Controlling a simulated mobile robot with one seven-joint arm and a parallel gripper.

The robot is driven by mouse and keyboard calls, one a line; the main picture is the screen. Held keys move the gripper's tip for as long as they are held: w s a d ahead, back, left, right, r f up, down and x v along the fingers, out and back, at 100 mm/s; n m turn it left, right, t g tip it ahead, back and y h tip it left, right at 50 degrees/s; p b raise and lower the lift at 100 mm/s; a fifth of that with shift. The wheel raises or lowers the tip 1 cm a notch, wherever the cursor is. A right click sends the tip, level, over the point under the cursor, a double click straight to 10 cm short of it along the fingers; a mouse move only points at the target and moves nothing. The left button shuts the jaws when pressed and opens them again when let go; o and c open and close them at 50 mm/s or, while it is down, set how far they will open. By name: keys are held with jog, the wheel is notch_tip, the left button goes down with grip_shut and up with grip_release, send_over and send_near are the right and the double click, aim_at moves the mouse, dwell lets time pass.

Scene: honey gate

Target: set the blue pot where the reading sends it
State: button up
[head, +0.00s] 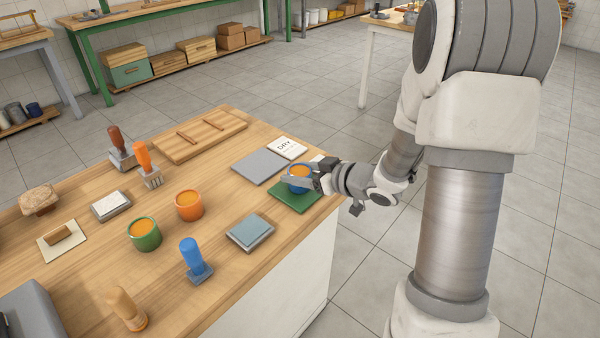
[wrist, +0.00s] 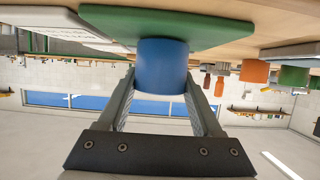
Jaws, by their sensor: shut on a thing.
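The blue pot (head: 299,171), with orange honey-like contents, is at the green mat (head: 293,199) near the table's right corner. My gripper (head: 300,181) is shut on the blue pot, its fingers on either side. In the wrist view, which is upside down, the pot (wrist: 161,66) sits between both fingers and against the green mat (wrist: 190,27); I cannot tell if it rests or hovers slightly. A grey mat (head: 259,167) lies beside the green one. A white card (head: 287,147) reading "DRY" stands behind the grey mat. A second card behind the green mat is mostly hidden by my gripper.
An orange pot (head: 189,205) and a green pot (head: 144,233) stand mid-table. A blue-handled stamp (head: 194,258) and a grey-blue pad (head: 250,233) are nearer the front. A wooden board (head: 200,136) lies at the back. The grey mat is empty.

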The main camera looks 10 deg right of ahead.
jog(key=o, duration=1.5)
jog(key=shift+f, duration=0.15)
jog(key=shift+r, duration=0.25)
jog(key=shift+s+d+r+p, duration=0.15)
jog(key=shift+s+d+p, duration=0.05)
jog(key=shift+d+p, duration=0.1)
jog(key=p+v, duration=0.3)
jog(key=v, duration=0.8)
jog(key=shift+s, duration=0.2)
